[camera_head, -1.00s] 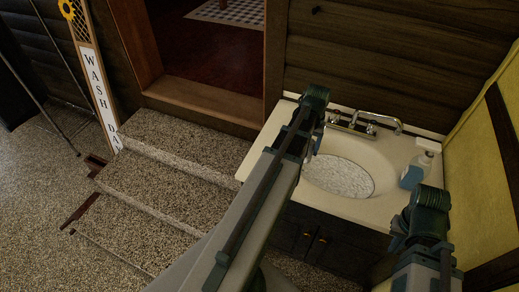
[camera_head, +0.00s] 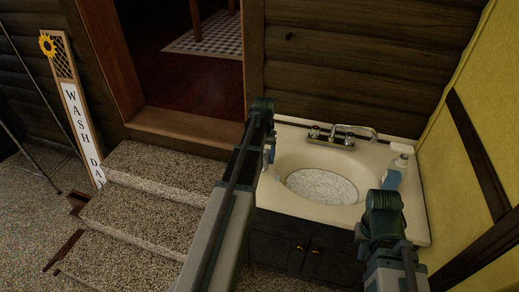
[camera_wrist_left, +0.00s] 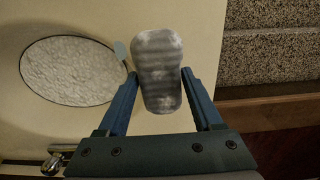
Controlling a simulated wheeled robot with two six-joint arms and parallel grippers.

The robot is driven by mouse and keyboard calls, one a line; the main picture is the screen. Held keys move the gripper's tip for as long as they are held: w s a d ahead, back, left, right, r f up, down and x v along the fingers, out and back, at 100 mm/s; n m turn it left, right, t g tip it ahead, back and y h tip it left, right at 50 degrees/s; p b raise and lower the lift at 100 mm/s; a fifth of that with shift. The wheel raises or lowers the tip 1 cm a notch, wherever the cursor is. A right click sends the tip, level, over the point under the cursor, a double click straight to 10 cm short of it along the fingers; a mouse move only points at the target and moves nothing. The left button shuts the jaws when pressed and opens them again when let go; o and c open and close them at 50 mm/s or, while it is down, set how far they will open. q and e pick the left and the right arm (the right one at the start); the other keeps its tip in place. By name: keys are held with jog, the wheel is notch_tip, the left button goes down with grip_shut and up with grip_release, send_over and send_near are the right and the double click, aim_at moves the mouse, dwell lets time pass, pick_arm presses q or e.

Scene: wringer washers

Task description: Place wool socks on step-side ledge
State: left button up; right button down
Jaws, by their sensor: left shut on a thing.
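A grey mottled wool sock bundle (camera_wrist_left: 158,82) is between the fingers of my left gripper (camera_wrist_left: 160,74) in the left wrist view, which is shut on it. It is over the cream washbasin counter (camera_wrist_left: 190,22), between the oval basin and the steps. Whether it touches the counter I cannot tell. In the head view the left arm hides the bundle, and part of the left gripper (camera_head: 269,152) shows beside the counter's step-side ledge (camera_head: 268,194). My right arm's green joint shows over the counter's front right; its jaws are hidden.
The oval basin (camera_head: 322,184) has a chrome tap (camera_head: 352,132) behind it. A spray bottle (camera_head: 394,172) stands at the counter's right. Stone steps (camera_head: 165,165) rise left to a doorway. A yellow wall (camera_head: 470,150) closes the right side. The WASH DAY sign (camera_head: 78,115) stands left.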

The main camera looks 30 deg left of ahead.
pick_arm(q)
jog(key=w+a, duration=0.4)
jog(key=w, duration=0.1)
jog(key=w+a+f, duration=0.1)
jog(key=w+a, duration=0.1)
jog(key=w, duration=0.1)
jog(key=shift+b, duration=0.4)
jog(key=f+b, duration=0.3)
jog(key=shift+w+a+f+b, duration=0.1)
jog(key=shift+w+f+b, duration=0.15)
jog(key=shift+w+b, duration=0.05)
jog(key=shift+f, duration=0.2)
jog(key=o, duration=1.4)
jog(key=shift+r, duration=0.2)
notch_tip(320, 180, up, 12)
jog(key=p, duration=1.2)
